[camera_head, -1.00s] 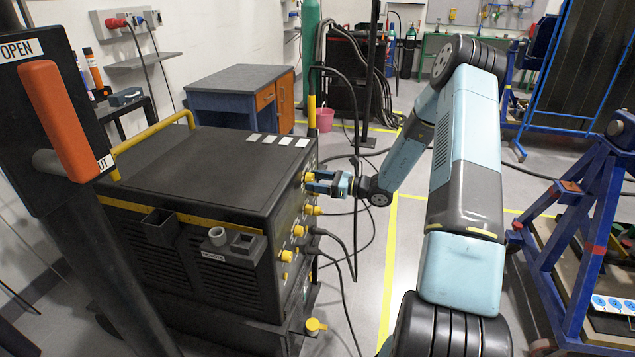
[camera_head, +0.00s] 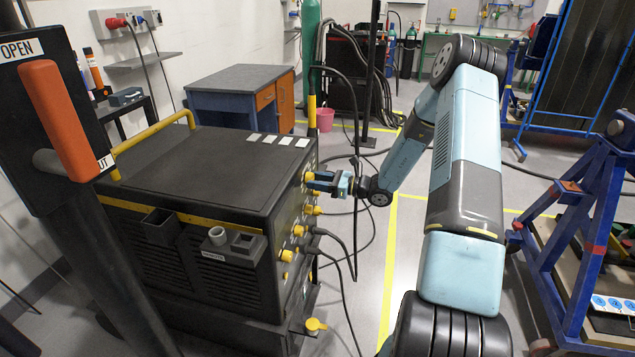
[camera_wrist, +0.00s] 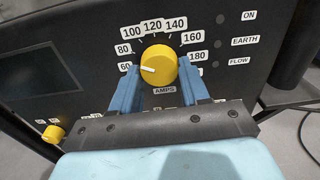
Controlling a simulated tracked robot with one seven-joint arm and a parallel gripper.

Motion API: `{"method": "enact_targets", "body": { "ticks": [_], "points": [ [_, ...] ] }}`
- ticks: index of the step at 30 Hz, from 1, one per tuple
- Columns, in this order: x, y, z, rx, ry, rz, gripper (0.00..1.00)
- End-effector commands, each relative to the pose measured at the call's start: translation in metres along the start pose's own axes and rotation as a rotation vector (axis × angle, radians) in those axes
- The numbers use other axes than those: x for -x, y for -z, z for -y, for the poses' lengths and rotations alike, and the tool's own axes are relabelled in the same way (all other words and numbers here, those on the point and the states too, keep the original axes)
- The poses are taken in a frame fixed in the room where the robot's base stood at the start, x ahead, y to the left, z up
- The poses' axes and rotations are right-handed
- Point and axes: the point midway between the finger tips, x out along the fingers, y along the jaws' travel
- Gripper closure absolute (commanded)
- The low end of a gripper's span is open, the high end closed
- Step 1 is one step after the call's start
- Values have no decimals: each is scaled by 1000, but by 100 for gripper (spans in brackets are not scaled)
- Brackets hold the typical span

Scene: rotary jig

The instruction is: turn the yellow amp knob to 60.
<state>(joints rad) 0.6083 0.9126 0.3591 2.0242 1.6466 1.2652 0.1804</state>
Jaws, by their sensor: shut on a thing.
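The yellow amp knob (camera_wrist: 160,62) is on the dark front panel, above the AMPS label (camera_wrist: 164,91), inside a dial with number labels. Its white mark points left, towards the 60 label (camera_wrist: 125,67). My gripper (camera_wrist: 157,72) is shut on the knob, one blue finger on each side. In the head view my gripper (camera_head: 311,180) reaches the front face of the dark welding machine (camera_head: 215,165) from the right. There the knob (camera_head: 308,176) is partly hidden by the fingers.
More yellow knobs and cable plugs (camera_head: 298,231) sit lower on the same face, with cables hanging down. A smaller yellow knob (camera_wrist: 53,134) is at lower left in the wrist view.

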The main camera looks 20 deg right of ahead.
Motion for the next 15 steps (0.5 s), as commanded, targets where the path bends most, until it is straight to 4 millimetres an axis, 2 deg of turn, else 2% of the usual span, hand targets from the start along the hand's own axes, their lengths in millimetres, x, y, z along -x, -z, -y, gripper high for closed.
{"method": "enact_targets", "body": {
  "ticks": [15],
  "points": [
    [0,-1,2,314,1,1,85]
  ]
}}
